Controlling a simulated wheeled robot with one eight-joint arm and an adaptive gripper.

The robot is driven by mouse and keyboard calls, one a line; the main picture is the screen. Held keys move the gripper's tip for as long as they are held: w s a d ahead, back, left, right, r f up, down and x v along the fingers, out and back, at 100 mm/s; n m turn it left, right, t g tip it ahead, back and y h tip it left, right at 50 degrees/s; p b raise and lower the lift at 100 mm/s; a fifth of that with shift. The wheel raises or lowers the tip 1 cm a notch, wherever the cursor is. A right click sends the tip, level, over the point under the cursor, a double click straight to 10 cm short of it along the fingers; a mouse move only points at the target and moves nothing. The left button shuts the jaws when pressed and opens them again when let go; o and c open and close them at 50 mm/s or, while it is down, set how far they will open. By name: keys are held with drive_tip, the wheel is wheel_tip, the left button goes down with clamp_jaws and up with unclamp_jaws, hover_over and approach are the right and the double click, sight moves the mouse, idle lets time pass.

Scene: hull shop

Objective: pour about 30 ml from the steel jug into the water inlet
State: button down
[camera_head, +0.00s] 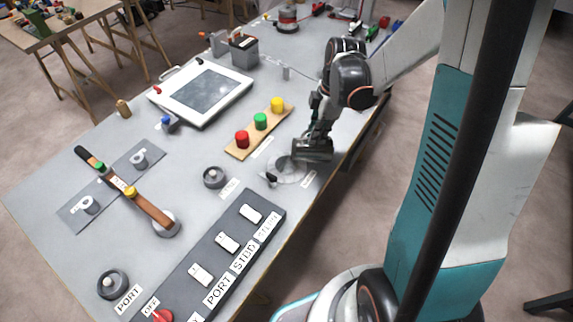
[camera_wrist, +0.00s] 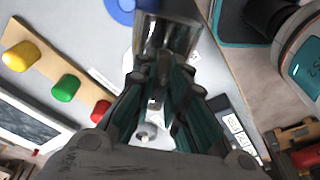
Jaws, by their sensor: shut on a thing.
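My gripper (camera_wrist: 163,72) is shut on the steel jug (camera_wrist: 168,35), a shiny, dark-reflecting vessel at the top of the wrist view. In the head view the jug (camera_head: 313,151) hangs under my gripper (camera_head: 318,134), close to the bench's right edge. Its tilt and contents cannot be told. A blue ring (camera_wrist: 121,12) lies on the bench behind the jug in the wrist view, partly hidden; it may be the water inlet. A pale round plate (camera_head: 288,172) lies just below the jug in the head view. The labels near it are too small to read.
A board with red (camera_head: 242,139), green (camera_head: 260,121) and yellow (camera_head: 277,105) buttons stands left of the jug. A switch panel (camera_head: 219,246), a round knob (camera_head: 214,177) and a brown-handled lever (camera_head: 152,210) are nearer. A framed screen (camera_head: 203,92) and a battery-like box (camera_head: 244,51) stand farther back.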

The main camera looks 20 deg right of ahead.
drive_tip(key=shift+f+h, duration=0.1)
drive_tip(key=shift+h, duration=0.2)
idle(0.4)
idle(0.4)
